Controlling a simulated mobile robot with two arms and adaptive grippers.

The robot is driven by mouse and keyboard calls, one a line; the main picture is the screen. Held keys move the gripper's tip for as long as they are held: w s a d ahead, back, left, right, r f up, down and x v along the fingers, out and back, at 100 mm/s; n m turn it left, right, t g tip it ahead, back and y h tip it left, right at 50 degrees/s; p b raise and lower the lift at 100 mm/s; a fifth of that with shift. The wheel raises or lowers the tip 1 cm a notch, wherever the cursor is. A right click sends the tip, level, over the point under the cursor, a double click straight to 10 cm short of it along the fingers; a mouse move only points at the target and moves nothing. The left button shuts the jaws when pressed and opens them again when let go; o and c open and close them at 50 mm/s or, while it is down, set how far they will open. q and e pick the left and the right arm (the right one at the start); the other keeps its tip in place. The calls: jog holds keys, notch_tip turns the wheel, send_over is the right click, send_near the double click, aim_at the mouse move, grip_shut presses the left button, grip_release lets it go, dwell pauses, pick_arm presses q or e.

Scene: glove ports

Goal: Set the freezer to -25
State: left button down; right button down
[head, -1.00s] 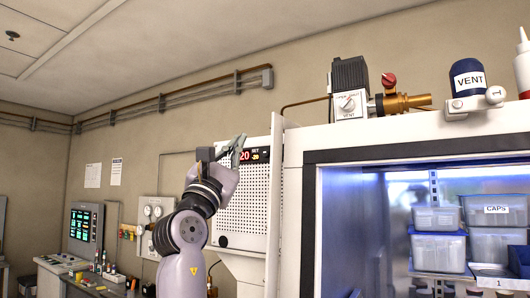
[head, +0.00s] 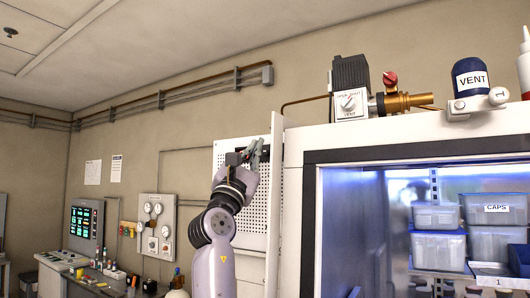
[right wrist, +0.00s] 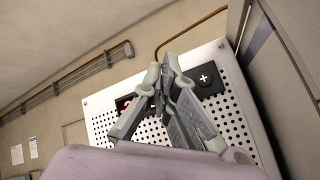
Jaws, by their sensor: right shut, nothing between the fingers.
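The freezer's white perforated panel (head: 260,208) is on the wall side, left of the lit cabinet. My right gripper (head: 252,147) is in front of the panel's upper part and hides its display in the head view. In the right wrist view the panel (right wrist: 234,118) carries a dark key with a white plus sign (right wrist: 206,78). A red-lit display (right wrist: 124,103) shows in part to the left of the fingers; its digits cannot be read. The gripper (right wrist: 162,72) is shut and empty, its tips between display and plus key. I cannot tell whether it touches the panel. My left gripper is not in view.
A lit cabinet (head: 310,165) with lidded boxes stands at the right. A vent valve (head: 350,104) and a blue vent bottle (head: 468,77) sit on its top. A gauge panel (head: 155,228) is on the wall to the left. A pipe runs above.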

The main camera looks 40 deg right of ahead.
jog(key=shift+w+d, duration=0.3)
jog(key=shift+d, duration=0.5)
jog(key=shift+d, duration=0.1)
dwell(0.8)
jog(key=shift+w+d, duration=0.15)
jog(key=shift+d, duration=0.15)
jog(key=shift+w+d, duration=0.15)
jog(key=shift+d, duration=0.2)
dwell(0.9)
jog(key=shift+a, duration=0.1)
jog(key=shift+s+a, duration=0.3)
jog(key=shift+a, duration=0.35)
jog(key=shift+a, duration=0.1)
